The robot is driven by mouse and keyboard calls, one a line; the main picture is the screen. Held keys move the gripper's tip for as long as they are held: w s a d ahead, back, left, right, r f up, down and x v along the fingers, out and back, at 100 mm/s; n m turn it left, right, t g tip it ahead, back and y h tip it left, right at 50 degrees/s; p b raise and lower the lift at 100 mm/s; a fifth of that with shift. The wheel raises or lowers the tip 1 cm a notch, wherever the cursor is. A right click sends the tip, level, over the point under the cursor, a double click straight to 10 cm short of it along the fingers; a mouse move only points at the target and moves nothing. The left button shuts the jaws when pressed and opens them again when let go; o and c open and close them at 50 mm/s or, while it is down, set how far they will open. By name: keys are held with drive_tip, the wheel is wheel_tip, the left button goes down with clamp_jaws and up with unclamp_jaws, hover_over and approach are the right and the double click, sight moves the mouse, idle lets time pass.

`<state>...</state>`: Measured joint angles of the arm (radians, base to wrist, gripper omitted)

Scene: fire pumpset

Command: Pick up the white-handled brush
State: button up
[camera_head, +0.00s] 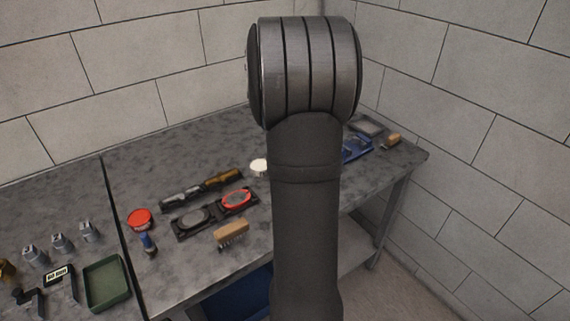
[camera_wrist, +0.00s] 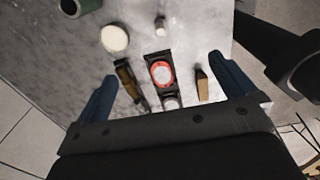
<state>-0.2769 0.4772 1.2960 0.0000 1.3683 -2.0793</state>
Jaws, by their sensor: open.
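In the wrist view, my gripper (camera_wrist: 162,68) is open, its two blue fingers wide apart and nothing held between them. Below it are tools on the grey bench. A small pale upright piece (camera_wrist: 160,25) stands beyond the fingertips; it may be the white-handled brush, but I cannot tell. In the head view my arm covers that spot. A wooden-backed brush (camera_head: 231,232) lies near the bench's front; it also shows near the right finger in the wrist view (camera_wrist: 202,85). A small blue-ended piece (camera_head: 147,243) stands at left, too small to identify.
A black holder with a red-rimmed dish (camera_head: 237,199) and a grey dish (camera_head: 195,217) sits mid-bench. Behind are a brown-handled tool (camera_head: 222,177) and a white round piece (camera_head: 259,166). A red tin (camera_head: 139,217) and green tray (camera_head: 106,284) are at left. Block walls close the back and right.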

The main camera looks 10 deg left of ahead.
drive_tip(key=shift+r, duration=0.1)
drive_tip(key=c, duration=1.3)
drive_tip(key=shift+o, duration=0.2)
wheel_tip(320, 180, down, 11)
drive_tip(key=m, duration=0.4)
drive_tip(key=shift+w+a+r+m, duration=0.1)
drive_tip(key=shift+r+m, duration=0.05)
drive_tip(key=shift+m, duration=0.15)
drive_tip(key=shift+d+f, duration=0.15)
drive_tip(key=shift+f, duration=1.25)
drive_tip(key=shift+d+f, duration=0.1)
drive_tip(key=shift+f, duration=1.3)
